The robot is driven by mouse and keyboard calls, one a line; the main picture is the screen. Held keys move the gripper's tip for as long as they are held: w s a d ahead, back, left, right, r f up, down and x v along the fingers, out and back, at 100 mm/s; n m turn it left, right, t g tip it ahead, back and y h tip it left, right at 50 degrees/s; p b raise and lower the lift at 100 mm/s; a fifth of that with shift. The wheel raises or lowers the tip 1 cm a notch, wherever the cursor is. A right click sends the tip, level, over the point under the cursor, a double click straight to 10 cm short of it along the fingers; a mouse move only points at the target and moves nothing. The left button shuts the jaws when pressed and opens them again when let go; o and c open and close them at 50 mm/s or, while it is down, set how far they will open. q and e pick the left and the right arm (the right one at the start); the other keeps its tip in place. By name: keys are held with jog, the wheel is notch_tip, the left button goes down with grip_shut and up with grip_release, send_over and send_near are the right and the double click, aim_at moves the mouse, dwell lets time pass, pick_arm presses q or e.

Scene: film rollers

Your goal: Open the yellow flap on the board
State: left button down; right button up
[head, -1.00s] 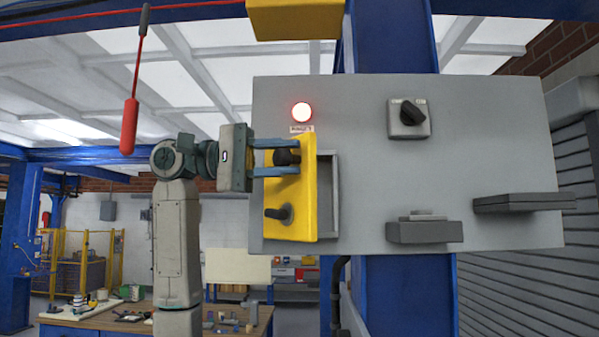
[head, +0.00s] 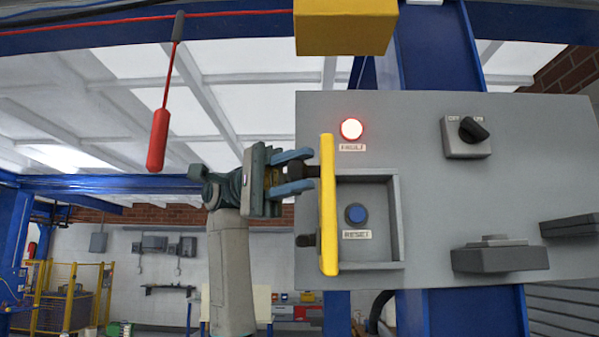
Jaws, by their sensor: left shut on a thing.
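The yellow flap (head: 328,205) on the grey board (head: 420,130) stands swung out, seen nearly edge-on. Behind it a recess shows a blue button (head: 355,213) labelled RESET. My left gripper (head: 300,172) is shut on the upper dark knob (head: 303,170) on the flap's outer face. A second dark knob (head: 306,240) sits lower on the same face, free of the gripper. My right gripper is not in view.
A lit red FAULT lamp (head: 351,129) is above the recess. A rotary switch (head: 467,137) and grey boxes (head: 498,257) are to the right. A red pull handle (head: 159,138) hangs at the left. A yellow box (head: 346,27) is above the board.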

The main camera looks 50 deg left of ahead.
pick_arm(q)
jog(key=shift+a, duration=0.1)
jog(key=c, duration=1.1)
grip_release()
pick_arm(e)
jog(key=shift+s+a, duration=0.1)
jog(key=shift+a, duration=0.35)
pick_arm(q)
jog(key=shift+a, duration=0.25)
jog(key=shift+a+b, duration=1)
jog(key=shift+a, duration=4.15)
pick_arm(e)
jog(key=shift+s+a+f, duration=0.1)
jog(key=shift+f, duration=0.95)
pick_arm(q)
jog(key=shift+f, duration=0.1)
